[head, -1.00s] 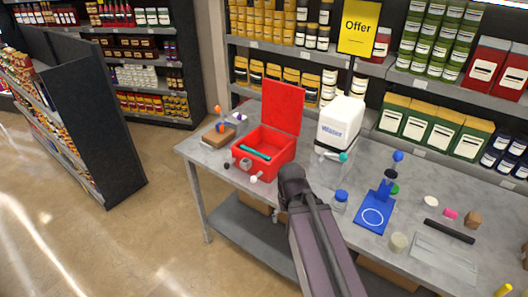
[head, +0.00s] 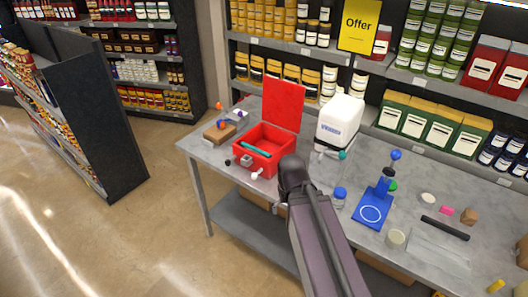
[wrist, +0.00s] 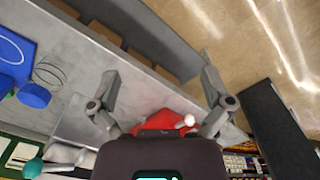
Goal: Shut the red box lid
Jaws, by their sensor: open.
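The red box (head: 268,157) stands on the left part of the grey table, with a teal bar (head: 256,150) inside. Its red lid (head: 284,105) stands upright at the back, so the box is open. A grey block-like part (head: 246,160) and a white knob (head: 257,174) are at its front. In the head view my arm's end is just right of and in front of the box, and the fingers are hidden. In the wrist view my gripper (wrist: 160,82) is open and empty, fingers wide apart, with part of the red box (wrist: 165,119) beyond them.
A white canister (head: 339,122) stands right of the box. A blue-lidded jar (head: 339,198) and a blue stand (head: 370,214) are right of my arm. A brown block (head: 219,132) is left of the box. Shelves stand behind the table (head: 440,173).

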